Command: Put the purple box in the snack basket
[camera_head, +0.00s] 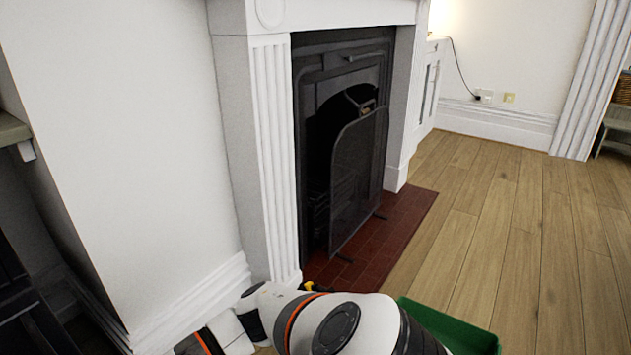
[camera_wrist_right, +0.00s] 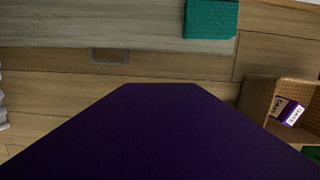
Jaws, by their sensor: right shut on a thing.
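The purple box (camera_wrist_right: 140,135) fills the lower middle of the right wrist view, very close to the camera. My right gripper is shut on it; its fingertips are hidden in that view. A wicker basket (camera_wrist_right: 258,97), likely the snack basket, is at the right edge of the right wrist view, to the right of the purple box and apart from it in the picture. A purple-and-white labelled packet (camera_wrist_right: 288,110) shows in the basket. The head view shows neither gripper's fingers nor the held box. My left gripper is not in view.
A teal item (camera_wrist_right: 210,18) lies on a grey surface above a drawer handle (camera_wrist_right: 110,56). In the head view, a fireplace screen (camera_head: 357,180) stands on a red tiled hearth (camera_head: 395,230). A green container (camera_head: 455,325) is at the bottom. Wooden floor (camera_head: 520,230) is clear at right.

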